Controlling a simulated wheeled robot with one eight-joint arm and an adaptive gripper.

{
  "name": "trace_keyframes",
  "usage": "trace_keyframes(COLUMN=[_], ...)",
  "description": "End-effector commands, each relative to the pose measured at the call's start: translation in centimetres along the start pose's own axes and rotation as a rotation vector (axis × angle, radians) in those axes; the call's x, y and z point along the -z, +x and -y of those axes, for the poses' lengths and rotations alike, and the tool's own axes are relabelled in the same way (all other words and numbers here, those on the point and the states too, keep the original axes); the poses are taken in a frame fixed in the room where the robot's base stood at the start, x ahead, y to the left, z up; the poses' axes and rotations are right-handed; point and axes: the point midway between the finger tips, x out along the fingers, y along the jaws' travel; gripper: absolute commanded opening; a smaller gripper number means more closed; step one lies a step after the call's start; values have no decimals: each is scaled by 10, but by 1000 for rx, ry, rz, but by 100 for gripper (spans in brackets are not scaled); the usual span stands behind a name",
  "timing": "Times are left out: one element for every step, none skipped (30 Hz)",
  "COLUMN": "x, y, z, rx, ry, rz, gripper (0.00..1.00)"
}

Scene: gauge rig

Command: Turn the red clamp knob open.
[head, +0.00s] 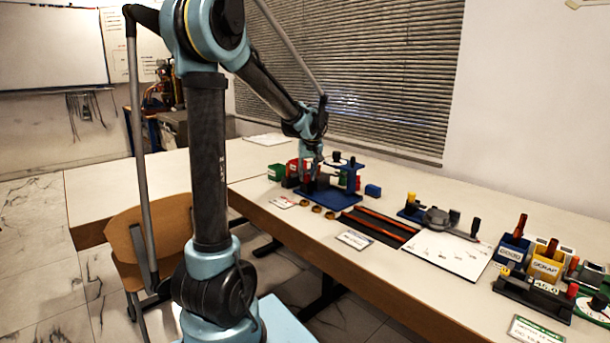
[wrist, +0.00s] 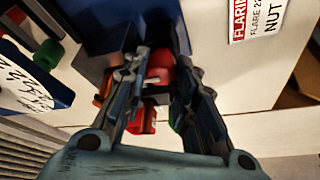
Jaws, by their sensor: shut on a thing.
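The red clamp knob (wrist: 160,66) shows in the wrist view between my two fingers, near their tips. My gripper (wrist: 158,75) is shut on it, with one finger on each side. The fingers cover the knob's sides, so its turn angle cannot be told. In the head view my gripper (head: 313,158) points down over the left part of the blue gauge rig (head: 325,197). The knob cannot be made out clearly there.
Green (head: 276,172) and red bins stand left of the rig. Several brass-coloured nuts (head: 317,209) lie in front. A label card (wrist: 258,18) lies near the rig.

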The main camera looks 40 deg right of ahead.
Motion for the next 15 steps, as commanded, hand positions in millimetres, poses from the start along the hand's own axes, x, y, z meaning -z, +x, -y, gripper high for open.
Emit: trace_keyframes(x=[2, 2, 2, 2, 2, 2, 2, 2, 2, 2, 1, 1, 1, 1, 1], y=[0, 0, 0, 0, 0, 0, 0, 0, 0, 0, 0, 0, 0, 0, 0], z=[1, 1, 1, 1, 1, 1, 1, 1, 1, 1, 1, 2, 2, 2, 2], rx=[12, 17, 22, 26, 29, 33, 35, 37, 40, 42, 43, 44, 45, 45, 45], ry=[-19, -31, -44, -54, -61, -71, -77, -81, -86, -90, -93, -96, -97, -98, -99], rz=[-3, -2, -2, -1, -1, -1, -1, -1, -1, 0, 0, 0, 0, 1, 1], gripper=[2, 2, 2, 2, 2, 2, 2, 2, 2, 2, 2, 2, 2, 2, 2])
